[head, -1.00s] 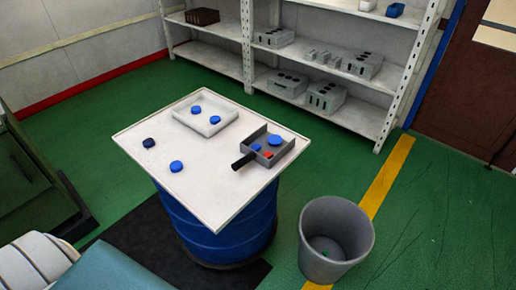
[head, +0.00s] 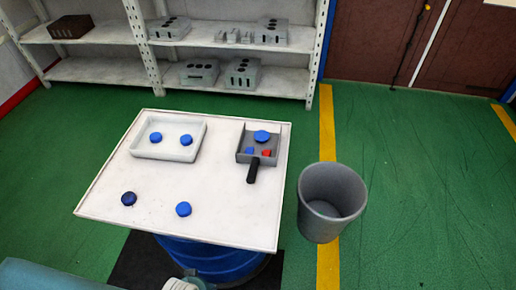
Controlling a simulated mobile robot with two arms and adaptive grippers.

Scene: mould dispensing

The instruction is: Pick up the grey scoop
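The grey scoop (head: 243,157) lies on the right part of the white table top in the head view. It is a shallow square-sided pan, and its black handle (head: 252,171) points toward me. A larger blue disc (head: 262,136), a small blue piece (head: 250,150) and a small red piece (head: 266,153) show in its pan. Neither of my grippers can be made out in the head view, and nothing is seen touching the scoop.
The white table top (head: 215,205) rests on a blue drum (head: 205,260). A white tray (head: 170,152) holding two blue discs stands left of the scoop. A dark blue disc (head: 128,198) and a blue disc (head: 183,209) lie nearer. A grey bin (head: 325,225) stands right of the table.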

